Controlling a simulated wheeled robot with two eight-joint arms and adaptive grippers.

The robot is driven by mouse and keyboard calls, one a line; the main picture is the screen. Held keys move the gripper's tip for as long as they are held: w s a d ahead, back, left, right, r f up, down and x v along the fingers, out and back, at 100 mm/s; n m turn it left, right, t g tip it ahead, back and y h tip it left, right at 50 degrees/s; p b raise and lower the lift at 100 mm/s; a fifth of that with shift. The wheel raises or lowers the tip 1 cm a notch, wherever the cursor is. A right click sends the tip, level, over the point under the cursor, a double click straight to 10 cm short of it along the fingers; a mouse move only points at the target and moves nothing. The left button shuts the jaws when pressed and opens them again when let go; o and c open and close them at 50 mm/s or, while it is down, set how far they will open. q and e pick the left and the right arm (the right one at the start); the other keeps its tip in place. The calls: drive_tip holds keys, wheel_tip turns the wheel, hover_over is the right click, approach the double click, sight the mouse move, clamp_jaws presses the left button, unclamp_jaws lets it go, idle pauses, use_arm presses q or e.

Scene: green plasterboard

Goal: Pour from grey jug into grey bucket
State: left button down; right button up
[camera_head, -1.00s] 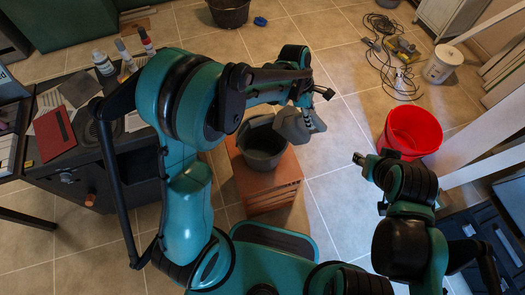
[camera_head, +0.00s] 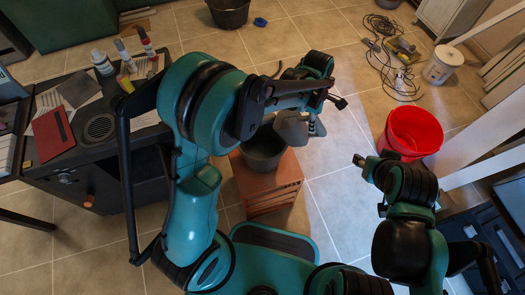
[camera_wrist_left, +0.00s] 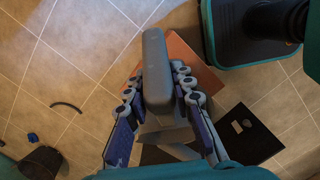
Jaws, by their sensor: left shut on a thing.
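The grey jug (camera_head: 291,131) is held in the air at the right rim of the grey bucket (camera_head: 263,158), partly hidden by my left arm. My left gripper (camera_head: 314,122) is shut on it. In the left wrist view the jug's handle (camera_wrist_left: 156,70) stands between the two fingers of the left gripper (camera_wrist_left: 158,84). The bucket stands upright on an orange-brown crate (camera_head: 270,196), with its far rim partly covered by my arm. I cannot see any stream or contents. My right gripper (camera_head: 362,161) is apart from both, near a red bucket; its fingers are too small to judge.
The red bucket (camera_head: 413,132) stands on the tiled floor at the right. A dark table with bottles and a red notebook (camera_head: 53,132) is at the left. Cables (camera_head: 403,85) and a white bucket (camera_head: 441,65) lie farther back. Floor right of the crate is clear.

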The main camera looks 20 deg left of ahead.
use_arm(q)
drive_tip(key=shift+r+p, duration=2.1)
drive_tip(key=shift+r, duration=1.15)
drive_tip(key=shift+f, duration=0.1)
drive_tip(key=shift+d+y, duration=0.1)
drive_tip(key=shift+y, duration=1.4)
drive_tip(key=y, duration=0.1)
drive_tip(key=y+b, duration=0.1)
drive_tip(key=shift+d+f+y+b, duration=0.1)
drive_tip(key=shift+f+y+b, duration=0.1)
drive_tip(key=shift+y+b, duration=0.15)
drive_tip(key=shift+r+y, duration=0.1)
drive_tip(key=shift+y, duration=0.25)
drive_tip(key=shift+a+r, duration=0.15)
drive_tip(key=shift+a, duration=0.1)
drive_tip(key=shift+s, duration=0.1)
